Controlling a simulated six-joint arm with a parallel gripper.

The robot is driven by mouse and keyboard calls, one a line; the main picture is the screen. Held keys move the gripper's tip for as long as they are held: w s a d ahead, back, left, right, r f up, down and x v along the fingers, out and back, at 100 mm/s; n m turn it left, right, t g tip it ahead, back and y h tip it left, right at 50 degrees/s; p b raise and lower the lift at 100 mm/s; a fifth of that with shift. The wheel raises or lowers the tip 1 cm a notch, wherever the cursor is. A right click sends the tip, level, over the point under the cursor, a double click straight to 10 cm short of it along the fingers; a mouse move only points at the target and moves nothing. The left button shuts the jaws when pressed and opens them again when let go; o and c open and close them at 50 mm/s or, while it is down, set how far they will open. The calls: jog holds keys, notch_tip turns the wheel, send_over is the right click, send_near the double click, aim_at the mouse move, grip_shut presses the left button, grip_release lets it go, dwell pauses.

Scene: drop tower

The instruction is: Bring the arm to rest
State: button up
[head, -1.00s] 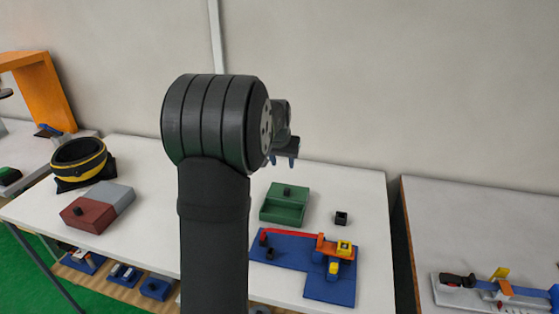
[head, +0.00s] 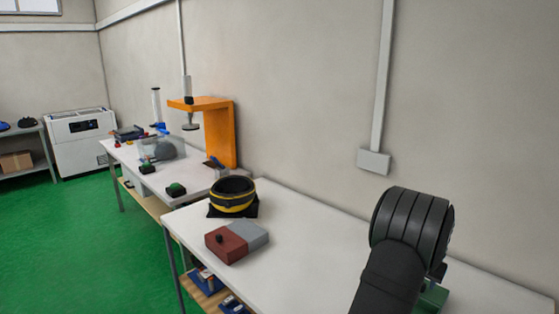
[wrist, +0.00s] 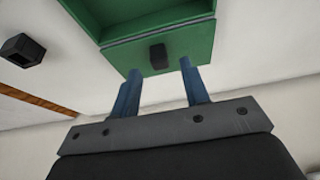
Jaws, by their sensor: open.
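My arm's thick black joint stands at the lower right of the head view. It hides most of my gripper there. In the wrist view my gripper (wrist: 160,70) has its two blue fingers apart with nothing held between them. A green box (wrist: 178,50) with a small black knob (wrist: 158,57) lies beyond the fingertips. The knob appears between the fingers in the picture, but I cannot tell how far off it is. The green box (head: 434,298) also shows partly behind my arm in the head view.
A small black block (wrist: 22,50) lies left of the green box. On the white table (head: 300,245) are a red and grey box (head: 232,246) and a black and yellow round container (head: 233,195). An orange stand (head: 222,135) rises on the farther table. Green floor is clear at left.

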jog(key=shift+x, duration=1.15)
jog(key=v, duration=1.7)
jog(key=x, duration=1.7)
jog(key=shift+f, duration=0.1)
jog(key=s+a, duration=0.6)
jog(key=v, duration=2)
jog(key=shift+w+d, duration=0.1)
jog(key=x, duration=1.8)
